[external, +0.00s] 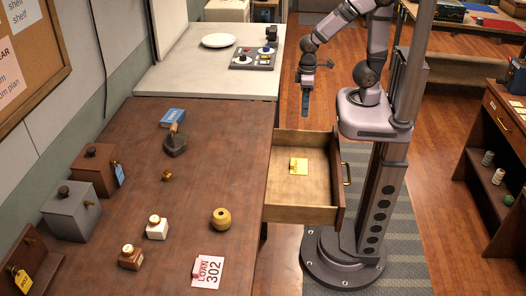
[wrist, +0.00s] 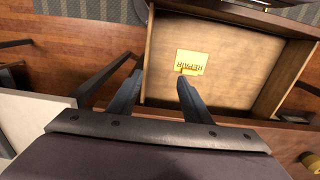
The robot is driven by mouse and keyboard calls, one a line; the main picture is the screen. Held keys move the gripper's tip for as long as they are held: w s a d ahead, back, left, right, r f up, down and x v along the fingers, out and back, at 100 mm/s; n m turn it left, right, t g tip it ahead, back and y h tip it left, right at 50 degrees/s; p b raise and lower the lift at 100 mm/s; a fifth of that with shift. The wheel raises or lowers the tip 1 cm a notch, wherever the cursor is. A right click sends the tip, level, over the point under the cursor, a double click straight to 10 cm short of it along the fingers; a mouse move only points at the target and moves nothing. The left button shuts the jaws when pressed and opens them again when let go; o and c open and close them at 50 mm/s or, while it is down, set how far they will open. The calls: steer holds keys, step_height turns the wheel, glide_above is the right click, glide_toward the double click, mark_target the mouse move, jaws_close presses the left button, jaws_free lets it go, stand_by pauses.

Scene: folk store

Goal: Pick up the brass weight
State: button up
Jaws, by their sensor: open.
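The open drawer (external: 325,222) holds a yellow repair tag (external: 299,166).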

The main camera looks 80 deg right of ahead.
step_height(320, 180, up, 4)
steer(key=m+t+y+b, duration=0.5)
steer(key=m+t+b, duration=0.5)
steer(key=m, duration=2.2)
glide_above(188, 175)
steer(key=s+p, duration=0.2)
steer(key=p, duration=0.1)
steer(key=f, duration=0.2)
steer(key=f+t, duration=0.1)
steer(key=f, duration=0.1)
steer(key=f+t, duration=0.1)
steer(key=f, duration=0.1)
steer(key=shift+w+d+f, duration=0.15)
steer(key=shift+w+d, duration=0.05)
steer(key=shift+d, duration=0.05)
steer(key=shift+f+t, duration=0.3)
steer(key=shift+f, duration=0.05)
steer(key=shift+x, duration=0.8)
steer(key=shift+w, duration=0.1)
